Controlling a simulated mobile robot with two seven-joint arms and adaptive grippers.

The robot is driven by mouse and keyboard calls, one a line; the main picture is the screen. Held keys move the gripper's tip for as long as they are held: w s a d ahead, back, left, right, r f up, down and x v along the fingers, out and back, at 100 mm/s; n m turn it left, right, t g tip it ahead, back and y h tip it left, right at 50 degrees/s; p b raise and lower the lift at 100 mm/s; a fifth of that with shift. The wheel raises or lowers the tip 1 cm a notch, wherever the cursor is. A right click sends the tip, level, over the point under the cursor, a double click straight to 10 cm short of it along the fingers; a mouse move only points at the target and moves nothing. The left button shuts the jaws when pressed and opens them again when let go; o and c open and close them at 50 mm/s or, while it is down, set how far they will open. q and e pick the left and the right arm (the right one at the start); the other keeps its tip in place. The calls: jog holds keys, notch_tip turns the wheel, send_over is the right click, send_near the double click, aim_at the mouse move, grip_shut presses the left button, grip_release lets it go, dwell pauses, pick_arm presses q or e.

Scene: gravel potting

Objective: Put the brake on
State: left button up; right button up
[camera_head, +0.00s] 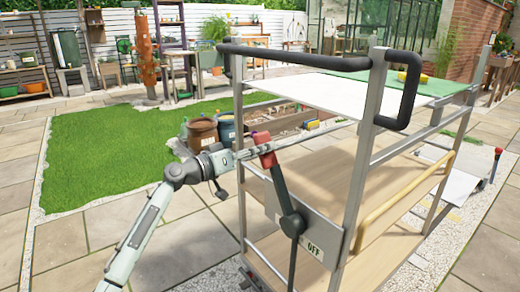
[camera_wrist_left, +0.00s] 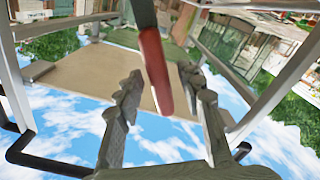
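The brake lever is a dark arm (camera_head: 287,205) with a red handle (camera_head: 265,150), mounted on a grey plate (camera_head: 318,228) on the cart's near side. Its handle points up and leans left, away from the "OFF" label (camera_head: 313,248) at the plate's right end. My left gripper (camera_head: 258,150) is at the red handle. In the left wrist view, the red handle (camera_wrist_left: 156,75) shows between the spread fingers (camera_wrist_left: 161,82), with gaps at both sides; contact is not visible. My right gripper is not in view.
The cart has a white top (camera_head: 330,92), wooden shelves (camera_head: 385,185), a black push bar (camera_head: 290,58) and metal posts close to my left arm. A yellow object (camera_head: 410,77) lies on top. Brown pots (camera_head: 203,133) stand behind my gripper. Paving on the left is open.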

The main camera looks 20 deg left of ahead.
pick_arm(q)
jog(key=shift+c, duration=0.5)
grip_shut()
jog(key=shift+s, duration=0.1)
